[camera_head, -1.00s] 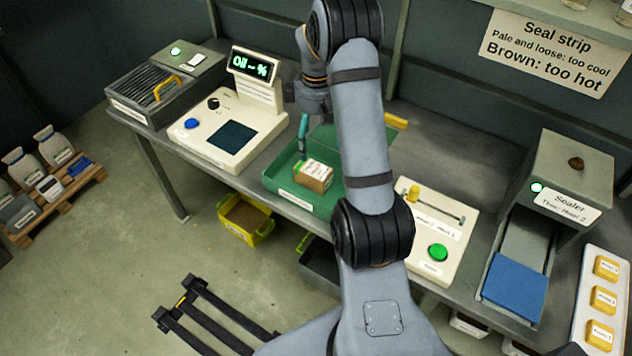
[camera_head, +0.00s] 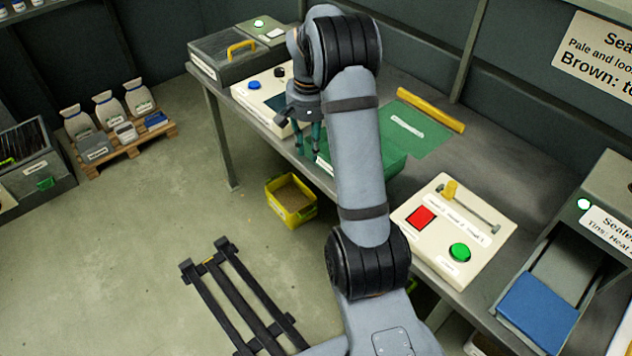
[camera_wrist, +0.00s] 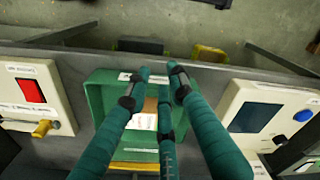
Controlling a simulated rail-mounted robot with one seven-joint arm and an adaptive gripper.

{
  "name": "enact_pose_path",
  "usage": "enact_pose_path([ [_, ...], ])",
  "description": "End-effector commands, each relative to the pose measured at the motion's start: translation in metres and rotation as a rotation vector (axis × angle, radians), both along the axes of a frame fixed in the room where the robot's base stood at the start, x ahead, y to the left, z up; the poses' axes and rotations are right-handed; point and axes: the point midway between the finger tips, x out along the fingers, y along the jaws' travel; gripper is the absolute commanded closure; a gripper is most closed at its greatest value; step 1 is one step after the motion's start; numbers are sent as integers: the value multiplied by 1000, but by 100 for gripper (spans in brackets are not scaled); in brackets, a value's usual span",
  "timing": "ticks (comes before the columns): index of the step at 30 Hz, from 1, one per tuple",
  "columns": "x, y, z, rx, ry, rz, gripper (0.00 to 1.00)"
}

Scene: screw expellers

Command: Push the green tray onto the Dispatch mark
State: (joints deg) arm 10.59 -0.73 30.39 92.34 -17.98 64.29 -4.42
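The green tray (camera_head: 393,163) is at the table's front edge, mostly hidden behind my arm in the head view. In the wrist view the tray (camera_wrist: 95,98) shows a brown box with a white label (camera_wrist: 144,121) inside it. The flat green mark (camera_head: 408,128) with a white label, which I take for the Dispatch mark, lies just behind the tray. My gripper (camera_head: 308,140) points down by the tray's front left corner. In the wrist view its teal fingertips (camera_wrist: 162,72) are apart, with nothing held between them, over the tray's front wall. Contact cannot be told.
A yellow bar (camera_head: 430,110) borders the mark's back edge. A cream panel with red square and green button (camera_head: 455,225) stands to the right; the oil meter (camera_head: 262,97) stands to the left. A yellow bin (camera_head: 291,200) is on the floor below.

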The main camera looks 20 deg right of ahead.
Motion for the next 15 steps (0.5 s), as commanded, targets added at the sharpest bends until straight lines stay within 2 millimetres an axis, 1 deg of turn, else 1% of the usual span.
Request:
enact_pose_path([
  [1,-2,0,1,6,5,-141,82],
  [3,-5,1,1,15,16,-345,87],
  [7,-10,3,1,25,29,-648,94],
  [10,-11,4,1,28,32,-792,100],
  [12,-11,4,0,29,32,-848,100],
  [15,-12,4,-5,29,33,-881,100],
])
